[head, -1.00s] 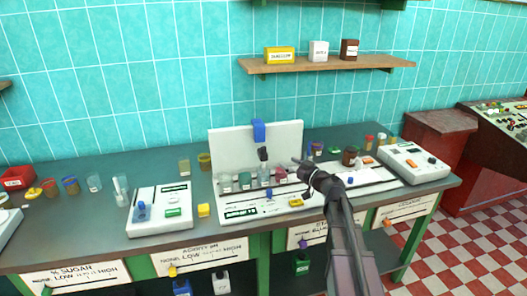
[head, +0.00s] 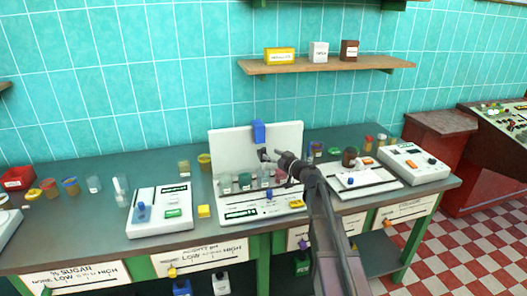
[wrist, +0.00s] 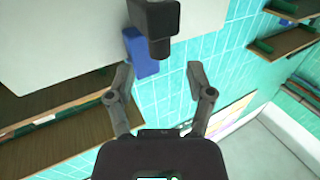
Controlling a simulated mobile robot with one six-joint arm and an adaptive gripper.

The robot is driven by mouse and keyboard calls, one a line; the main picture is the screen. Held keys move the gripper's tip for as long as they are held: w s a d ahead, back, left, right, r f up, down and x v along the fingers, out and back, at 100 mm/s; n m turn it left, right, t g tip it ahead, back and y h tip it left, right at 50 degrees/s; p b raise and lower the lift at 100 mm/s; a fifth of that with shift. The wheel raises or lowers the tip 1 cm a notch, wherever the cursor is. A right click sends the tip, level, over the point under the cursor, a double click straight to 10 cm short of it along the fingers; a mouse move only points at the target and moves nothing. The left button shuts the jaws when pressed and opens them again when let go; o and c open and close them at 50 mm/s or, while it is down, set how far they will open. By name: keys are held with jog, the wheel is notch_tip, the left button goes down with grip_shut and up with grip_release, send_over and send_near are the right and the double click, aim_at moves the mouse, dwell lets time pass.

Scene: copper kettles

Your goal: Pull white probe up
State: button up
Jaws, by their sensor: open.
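A white upright panel (head: 228,146) stands on a white device on the bench, with a blue block (head: 258,132) at its top. A dark grey piece (head: 263,154) hangs in front of the panel below the blue block. In the wrist view a dark block with a short round end (wrist: 156,22) is just beyond my fingertips, and the blue block (wrist: 142,52) is behind it. I cannot make out a distinct white probe. My gripper (head: 272,159) is close to the dark piece's right side. In the wrist view my gripper (wrist: 160,78) is open, with nothing between its fingers.
Several small cups (head: 245,180) stand in a row at the foot of the panel, below my gripper. White instruments (head: 160,222) stand on the bench (head: 105,205) to both sides. A wooden shelf (head: 330,64) with boxes is on the tiled wall above.

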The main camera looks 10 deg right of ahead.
aim_at(264, 150)
jog(key=shift+x, duration=2.45)
grip_shut()
